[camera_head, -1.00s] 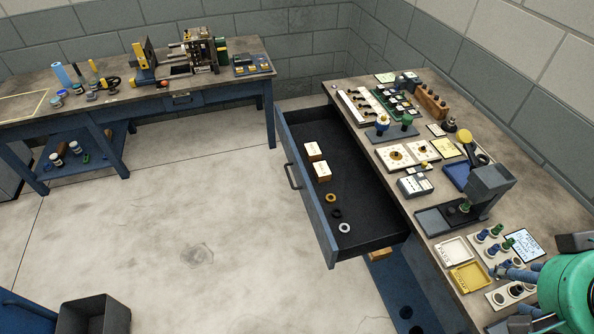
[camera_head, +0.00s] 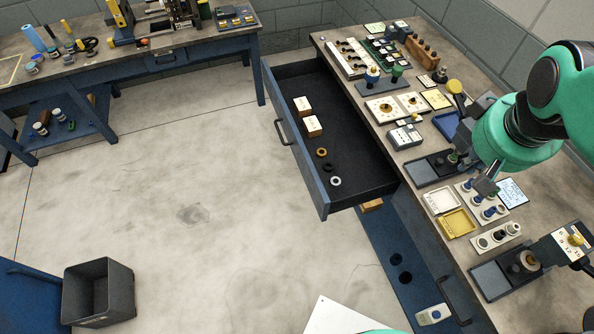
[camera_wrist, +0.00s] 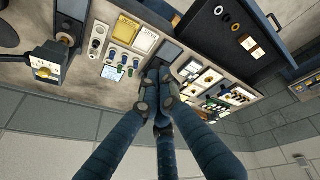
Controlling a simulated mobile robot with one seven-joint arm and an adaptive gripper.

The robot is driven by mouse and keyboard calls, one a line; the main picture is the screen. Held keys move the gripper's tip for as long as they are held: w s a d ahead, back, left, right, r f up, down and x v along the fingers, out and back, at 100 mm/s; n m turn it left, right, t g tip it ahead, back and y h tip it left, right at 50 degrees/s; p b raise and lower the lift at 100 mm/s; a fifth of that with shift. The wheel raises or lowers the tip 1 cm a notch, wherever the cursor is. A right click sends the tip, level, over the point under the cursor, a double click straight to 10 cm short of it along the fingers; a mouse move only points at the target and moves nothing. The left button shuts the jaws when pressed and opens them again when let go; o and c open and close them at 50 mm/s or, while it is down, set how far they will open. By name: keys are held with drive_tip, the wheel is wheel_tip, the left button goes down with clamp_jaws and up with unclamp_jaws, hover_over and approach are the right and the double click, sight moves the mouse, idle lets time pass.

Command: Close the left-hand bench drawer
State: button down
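The left-hand bench drawer (camera_head: 303,163) stands pulled far out from under the bench on the right. Its blue front faces left and carries a bar handle (camera_head: 283,132). Inside lie two pale boxes (camera_head: 308,115), an orange ring, a dark ring and a white ring (camera_head: 335,181). The drawer also shows at the upper right of the wrist view (camera_wrist: 280,20). My gripper (camera_head: 486,186) is over the bench top, right of the drawer and apart from it. In the wrist view its dark fingers (camera_wrist: 161,82) come together at the tips, with nothing visible between them.
The bench top (camera_head: 405,165) is crowded with trays, tools and a dark stand under my arm. A second workbench (camera_head: 130,65) stands at the back left. A grey bin (camera_head: 98,292) is on the floor at the lower left. The floor left of the drawer is clear.

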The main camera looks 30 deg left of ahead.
drive_tip(key=w+a+f+n, duration=0.4)
drive_tip(key=a+f, duration=0.1)
drive_tip(key=a, duration=0.4)
drive_tip(key=w+a+f+n+g+h+p, duration=0.1)
drive_tip(key=w+a+f+n, duration=0.35)
drive_tip(key=a, duration=0.35)
drive_tip(key=w+a+f+n, duration=0.35)
drive_tip(key=a+f, duration=0.25)
drive_tip(key=a, duration=0.3)
drive_tip(key=s+a+f+n+h, duration=0.1)
drive_tip(key=s+a+f+n, duration=0.2)
drive_tip(key=a+f, duration=0.8)
drive_tip(key=s+a+f+n+h+p, duration=0.1)
drive_tip(key=s+a+f+n, duration=0.2)
drive_tip(key=a+f+n, duration=0.3)
drive_tip(key=a+f, duration=0.4)
drive_tip(key=f, duration=0.1)
drive_tip(key=shift+a+f, duration=0.2)
drive_tip(key=shift+a, duration=0.2)
drive_tip(key=shift+f, duration=0.1)
drive_tip(key=w+d+f+b, duration=0.3)
drive_tip(key=w+d+f, duration=0.2)
drive_tip(key=f, duration=0.4)
drive_tip(key=shift+d, duration=0.25)
